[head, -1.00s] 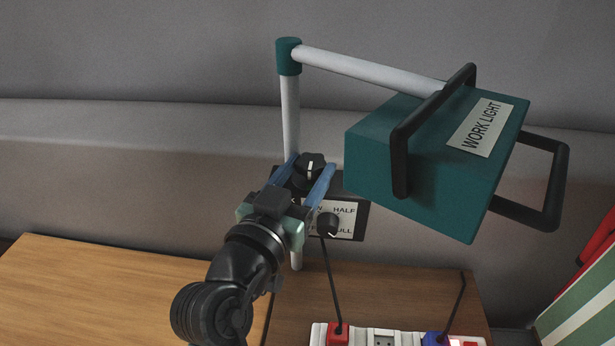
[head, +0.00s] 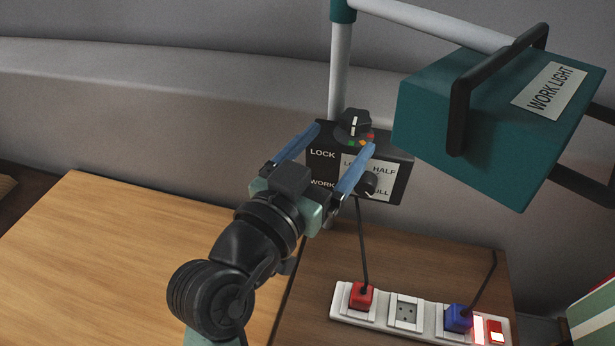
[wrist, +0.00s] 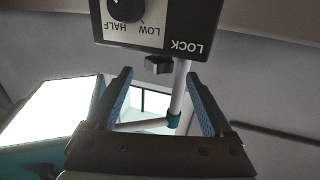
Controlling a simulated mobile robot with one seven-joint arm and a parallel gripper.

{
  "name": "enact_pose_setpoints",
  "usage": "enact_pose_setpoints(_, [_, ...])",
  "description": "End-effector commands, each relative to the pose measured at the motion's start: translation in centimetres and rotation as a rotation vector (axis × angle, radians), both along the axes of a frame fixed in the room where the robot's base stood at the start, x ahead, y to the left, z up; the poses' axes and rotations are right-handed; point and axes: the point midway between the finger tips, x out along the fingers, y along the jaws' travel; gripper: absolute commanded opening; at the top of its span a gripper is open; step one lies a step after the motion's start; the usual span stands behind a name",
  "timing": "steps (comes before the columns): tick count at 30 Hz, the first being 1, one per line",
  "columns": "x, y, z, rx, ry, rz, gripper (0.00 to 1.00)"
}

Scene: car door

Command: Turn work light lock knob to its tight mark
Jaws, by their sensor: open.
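The lock knob (head: 354,125) is black with a white pointer line and sits on top of the black control box (head: 327,166) marked LOCK, on the work light's post. Coloured marks, green to red, show around its base. In the wrist view the knob (wrist: 158,65) shows below the upside-down LOCK label, ahead of the gap between the fingers. My gripper (head: 345,150) is open and empty, its blue fingers in front of the box and just below the knob. The work light (head: 490,125) is a teal box with black handles on the right.
A second black knob (head: 368,184) with LOW, HALF and FULL labels is on the box front, close to my right finger. A power strip (head: 405,312) with red and blue plugs lies on the brown surface below, with cords hanging. The wooden top (head: 110,250) at left is clear.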

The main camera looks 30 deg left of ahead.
Motion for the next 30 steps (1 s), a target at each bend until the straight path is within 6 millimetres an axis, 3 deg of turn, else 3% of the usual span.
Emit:
enact_pose_setpoints(6, [-4.9, 0.1, -0.3, 0.001, 0.001, 0.003, 0.86])
enact_pose_setpoints(12, [-7.4, 0.0, -0.2, 0.0, 0.001, 0.001, 0.86])
enact_pose_setpoints(30, [-8.0, -0.1, 0.0, 0.0, 0.0, -0.001, 0.86])
